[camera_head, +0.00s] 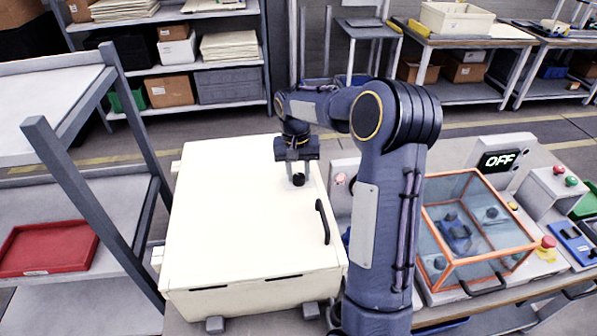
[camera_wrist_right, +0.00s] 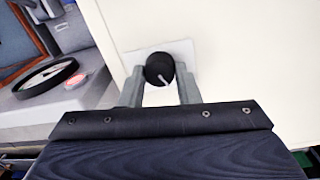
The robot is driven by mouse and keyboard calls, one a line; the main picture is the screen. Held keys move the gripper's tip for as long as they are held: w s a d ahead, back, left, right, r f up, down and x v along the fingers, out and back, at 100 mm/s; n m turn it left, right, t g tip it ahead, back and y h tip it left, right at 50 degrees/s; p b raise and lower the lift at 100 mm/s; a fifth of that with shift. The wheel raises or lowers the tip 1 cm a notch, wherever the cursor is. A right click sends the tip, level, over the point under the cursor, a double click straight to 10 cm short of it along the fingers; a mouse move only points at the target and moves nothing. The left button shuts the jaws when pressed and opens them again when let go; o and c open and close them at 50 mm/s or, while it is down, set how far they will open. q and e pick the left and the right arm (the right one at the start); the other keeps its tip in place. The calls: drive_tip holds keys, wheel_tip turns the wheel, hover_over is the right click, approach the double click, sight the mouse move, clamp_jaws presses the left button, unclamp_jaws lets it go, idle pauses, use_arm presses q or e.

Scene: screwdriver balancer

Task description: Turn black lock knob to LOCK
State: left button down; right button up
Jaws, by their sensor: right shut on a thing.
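The black lock knob (camera_head: 298,180) sits on a small plate on top of the cream cabinet (camera_head: 240,225), near its right edge. In the right wrist view the knob (camera_wrist_right: 160,69) is round and black with a pale pointer line aimed toward the lower right. My right gripper (camera_head: 297,165) is above the cabinet, with a finger on each side of the knob. In the right wrist view its fingers (camera_wrist_right: 160,88) are shut on the knob. No LOCK lettering can be read in either view. My left gripper is not in view.
A black handle (camera_head: 322,221) stands on the cabinet lid beside the knob. To the right are an orange-framed clear box (camera_head: 475,228), a display reading OFF (camera_head: 499,160) and a red button (camera_head: 548,242). A grey rack with a red tray (camera_head: 48,247) stands at left.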

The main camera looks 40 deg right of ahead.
sight(297, 176)
drive_tip(key=shift+n, duration=2)
drive_tip(key=o, duration=1)
drive_tip(key=shift+c, duration=0.2)
drive_tip(key=r, duration=0.4)
drive_tip(key=r+b, duration=0.1)
drive_tip(key=r, duration=0.2)
drive_tip(key=shift+a+r, duration=0.2)
drive_tip(key=shift+r, duration=0.2)
